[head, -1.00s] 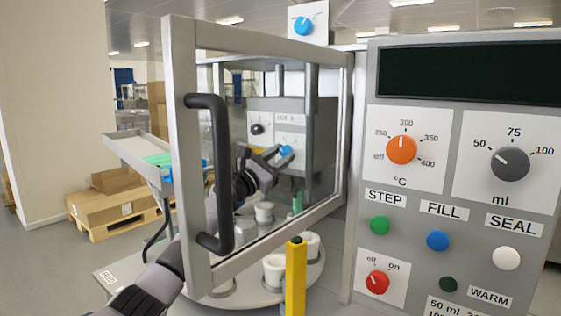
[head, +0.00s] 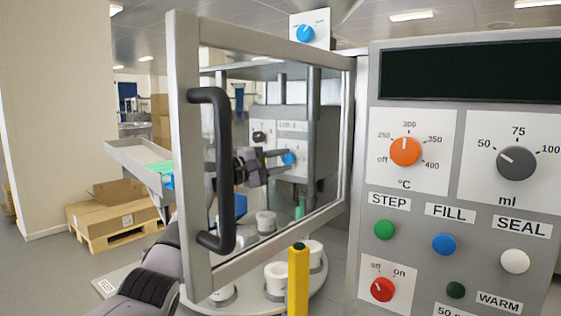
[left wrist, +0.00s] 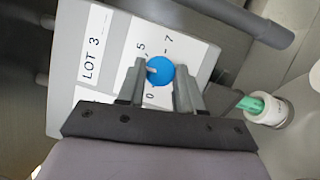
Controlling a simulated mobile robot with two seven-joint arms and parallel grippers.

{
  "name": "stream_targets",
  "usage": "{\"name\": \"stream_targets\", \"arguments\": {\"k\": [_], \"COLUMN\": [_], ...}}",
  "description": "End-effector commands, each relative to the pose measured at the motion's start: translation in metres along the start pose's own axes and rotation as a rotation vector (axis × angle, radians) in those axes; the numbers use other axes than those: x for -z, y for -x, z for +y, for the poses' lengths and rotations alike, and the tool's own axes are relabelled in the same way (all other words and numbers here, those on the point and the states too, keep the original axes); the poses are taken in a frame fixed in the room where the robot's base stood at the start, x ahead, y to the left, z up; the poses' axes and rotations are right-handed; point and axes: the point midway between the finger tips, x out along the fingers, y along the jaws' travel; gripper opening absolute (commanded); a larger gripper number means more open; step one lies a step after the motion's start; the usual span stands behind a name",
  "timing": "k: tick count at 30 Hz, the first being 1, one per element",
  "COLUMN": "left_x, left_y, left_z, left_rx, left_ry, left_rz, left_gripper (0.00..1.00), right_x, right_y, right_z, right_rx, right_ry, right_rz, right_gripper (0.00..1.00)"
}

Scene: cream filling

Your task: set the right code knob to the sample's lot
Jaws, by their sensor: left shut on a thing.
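The right code knob is blue (head: 289,158), on a white dial plate inside the machine, seen through the clear door panel. My left gripper (head: 280,159) reaches in behind the door and is shut on this knob. In the left wrist view the blue knob (left wrist: 160,71) sits between the two fingertips (left wrist: 161,80). Its pale mark points roughly left in that picture; the figures 5, 7 and 0 show around it, and the rest of the scale is hidden. A label (left wrist: 93,43) beside it reads "LOT 3" followed by blanks. A dark knob (head: 259,137) is left of it. My right gripper is out of view.
The framed door (head: 184,150) with its black handle (head: 224,170) stands open in front of my left arm. White cups (head: 276,274) stand on a round table below. A yellow post (head: 298,280) is near the front. The control panel (head: 450,190) fills the right side.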

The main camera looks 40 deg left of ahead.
Motion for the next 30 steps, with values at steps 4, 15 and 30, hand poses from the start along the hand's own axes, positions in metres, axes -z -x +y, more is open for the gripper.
{"name": "stream_targets", "arguments": {"k": [4, 15, 30], "left_x": [-0.001, -0.002, -0.004], "left_y": [-0.001, -0.001, -0.002], "left_z": [0.004, 0.007, 0.008], "left_rx": [0.055, 0.192, 0.377], "left_ry": [-0.128, -0.453, -0.892], "left_rz": [-0.007, -0.020, -0.038], "left_gripper": [0.05, 0.05, 0.05], "right_x": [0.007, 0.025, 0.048], "right_y": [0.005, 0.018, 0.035], "right_z": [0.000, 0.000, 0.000], "right_rx": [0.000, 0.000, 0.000], "right_ry": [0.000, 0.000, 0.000], "right_rz": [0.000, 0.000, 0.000], "right_gripper": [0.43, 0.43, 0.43]}}
